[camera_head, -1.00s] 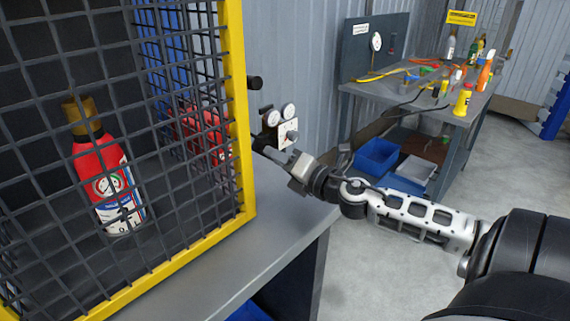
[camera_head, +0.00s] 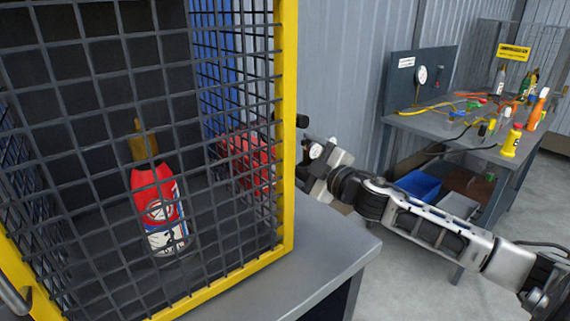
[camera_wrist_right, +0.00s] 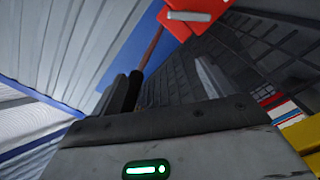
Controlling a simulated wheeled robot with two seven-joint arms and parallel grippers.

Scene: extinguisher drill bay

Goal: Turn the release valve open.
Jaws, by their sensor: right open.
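In the head view, a gauge (camera_head: 315,150) with a pale face shows beside the yellow cage post, mostly covered by my right gripper (camera_head: 309,172). The release valve cannot be made out; the gripper and wrist cover the area around the gauge. The gripper is beside the post, at the back end of the grey bench. In the right wrist view, my right gripper (camera_wrist_right: 166,84) has its two fingers apart. A dark rod (camera_wrist_right: 134,90) shows close to the left finger; whether it touches is unclear.
A yellow-framed mesh cage (camera_head: 288,150) stands close left of the gripper, with a red extinguisher (camera_head: 158,212) inside. The grey bench top (camera_head: 325,245) is clear in front. A worktable (camera_head: 465,145) with bottles and tools stands back right. A corrugated wall (camera_head: 345,75) is behind.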

